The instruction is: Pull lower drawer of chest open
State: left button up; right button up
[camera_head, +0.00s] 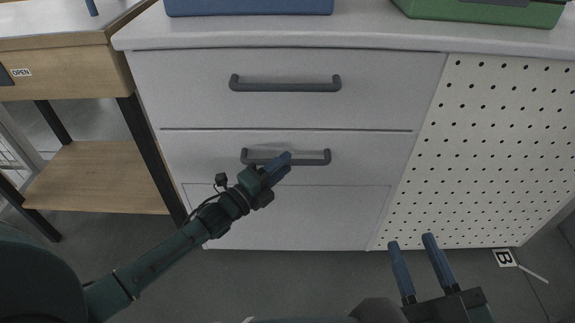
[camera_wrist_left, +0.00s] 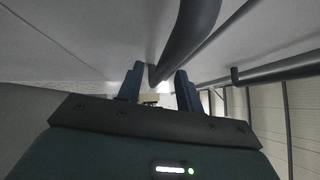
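The grey chest has two drawers with dark bar handles. The lower drawer (camera_head: 200,150) looks shut, its front in line with the upper one. My left gripper (camera_head: 284,161) is at the middle of the lower handle (camera_head: 318,158) and hides part of it. In the left wrist view, the two blue fingers of this gripper (camera_wrist_left: 158,78) stand apart, with a dark bar (camera_wrist_left: 188,30) reaching down to between their tips. I cannot tell whether they touch it. My right gripper (camera_head: 412,240) is open and empty, low in front of the perforated panel.
The upper drawer (camera_head: 200,85) looks shut. A blue box (camera_head: 250,6) and a green case (camera_head: 490,10) stand on the chest top. A wooden table with a shelf (camera_head: 105,175) is at left. A perforated white panel (camera_head: 480,150) is at right. Grey floor lies in front.

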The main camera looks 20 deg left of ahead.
pick_arm(q)
jog(key=shift+x, duration=1.15)
jog(key=shift+c, duration=0.6)
grip_shut()
